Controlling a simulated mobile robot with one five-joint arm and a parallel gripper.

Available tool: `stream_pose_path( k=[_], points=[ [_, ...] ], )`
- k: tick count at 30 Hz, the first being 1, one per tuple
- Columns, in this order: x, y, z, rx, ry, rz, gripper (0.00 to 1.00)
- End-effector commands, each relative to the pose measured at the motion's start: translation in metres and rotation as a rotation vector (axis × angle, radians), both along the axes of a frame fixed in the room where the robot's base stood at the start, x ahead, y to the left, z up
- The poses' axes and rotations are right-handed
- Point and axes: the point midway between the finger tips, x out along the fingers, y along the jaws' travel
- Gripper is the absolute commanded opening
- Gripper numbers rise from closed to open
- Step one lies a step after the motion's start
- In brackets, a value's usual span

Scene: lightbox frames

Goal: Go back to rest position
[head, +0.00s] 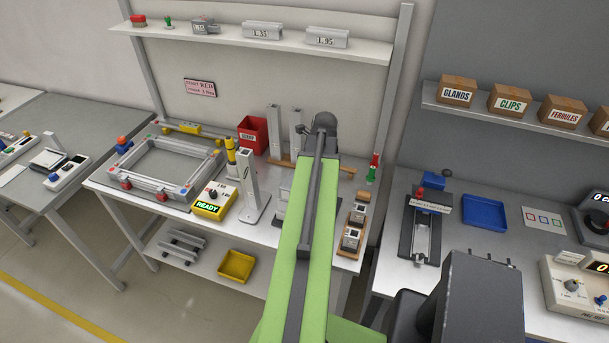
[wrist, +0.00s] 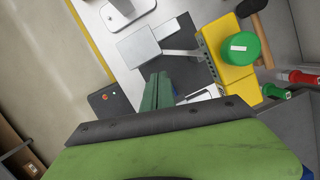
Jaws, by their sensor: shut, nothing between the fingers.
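My arm reaches forward over the middle bench in the head view, a light green link with a dark strip and a dark joint at its far end. My gripper's fingers are hidden behind the arm there. In the wrist view my gripper (wrist: 158,90) shows as dark green fingers beyond the black-edged green link. It is shut and holds nothing. Below it lie the grey bench top and a yellow block (wrist: 228,60) with a round green cap (wrist: 240,47), apart from the fingers.
The middle bench holds a clamp frame (head: 160,165), a yellow READY box (head: 213,203), a red bin (head: 252,135) and a wooden rack (head: 354,225). A shelf (head: 250,42) runs above. The right bench carries a slide fixture (head: 422,228) and a blue tray (head: 485,212).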

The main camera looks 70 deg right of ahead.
Motion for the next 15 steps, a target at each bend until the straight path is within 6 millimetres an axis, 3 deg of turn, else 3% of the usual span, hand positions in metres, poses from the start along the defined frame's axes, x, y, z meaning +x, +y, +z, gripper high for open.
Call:
stream_pose_path(
  k=[2,12,15],
  points=[
    [-0.001,0.002,0.013,0.0,0.0,0.002,0.0],
    [0.003,0.005,0.011,0.0,0.0,0.01,0.0],
    [0.025,0.014,0.006,0.0,0.0,0.049,0.0]
  ],
)
